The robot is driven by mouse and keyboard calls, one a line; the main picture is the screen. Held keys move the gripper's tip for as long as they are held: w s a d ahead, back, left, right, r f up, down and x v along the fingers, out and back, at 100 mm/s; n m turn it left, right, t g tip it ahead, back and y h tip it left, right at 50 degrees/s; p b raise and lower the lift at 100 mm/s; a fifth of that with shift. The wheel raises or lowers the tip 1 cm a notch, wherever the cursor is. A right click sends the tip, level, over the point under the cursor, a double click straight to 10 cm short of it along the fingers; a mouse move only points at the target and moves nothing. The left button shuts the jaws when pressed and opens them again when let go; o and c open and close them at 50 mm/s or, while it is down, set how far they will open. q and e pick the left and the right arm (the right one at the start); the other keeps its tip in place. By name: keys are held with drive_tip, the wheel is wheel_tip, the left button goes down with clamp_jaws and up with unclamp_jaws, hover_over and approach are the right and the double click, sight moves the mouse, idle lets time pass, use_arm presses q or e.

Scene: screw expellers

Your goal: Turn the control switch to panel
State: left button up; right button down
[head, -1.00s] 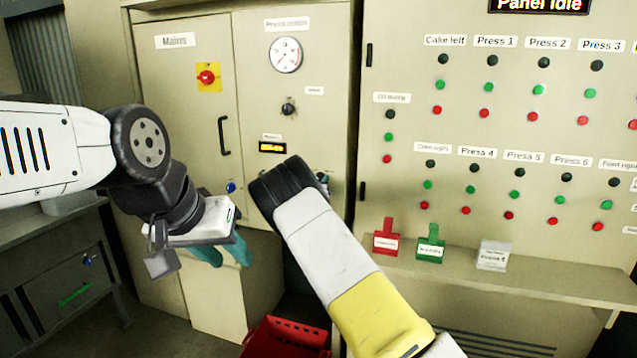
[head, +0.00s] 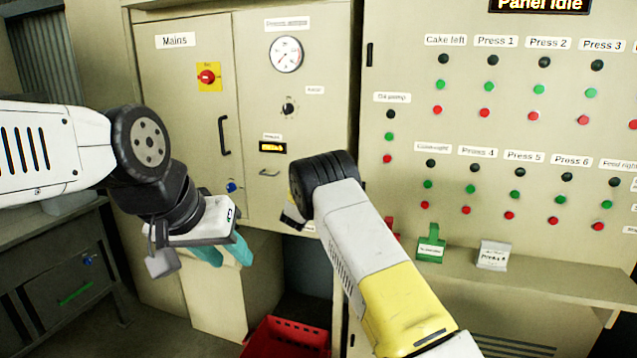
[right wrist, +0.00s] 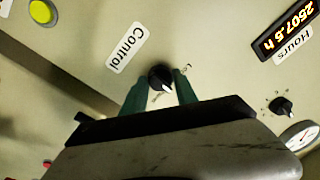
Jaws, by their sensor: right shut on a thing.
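The control switch (right wrist: 161,77) is a small black knob with a white pointer mark in the right wrist view, beside the "Control" label (right wrist: 127,48). The teal fingers of my right gripper (right wrist: 160,92) are on both sides of it, shut on it. The pointer mark points down and slightly right in that tilted view; the position lettering is mostly hidden or too small to read. In the head view my right arm hides the switch and most of that gripper. My left gripper (head: 224,254) hangs empty, its teal fingers apart, in front of the lower cabinet.
The mains cabinet has a red-yellow switch (head: 207,77), a door handle (head: 223,136) and a gauge (head: 286,55). The press panel (head: 410,70) stands at right, with a shelf (head: 540,278) holding a green tag (head: 431,245). A red crate (head: 287,338) is on the floor.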

drive_tip(key=shift+a+m+h, duration=0.1)
drive_tip(key=shift+m+h, duration=0.4)
drive_tip(key=shift+m, duration=4.1)
drive_tip(key=c, duration=1)
unclamp_jaws()
drive_tip(key=shift+o, duration=0.2)
drive_tip(key=v, duration=0.7)
drive_tip(key=shift+s, duration=0.4)
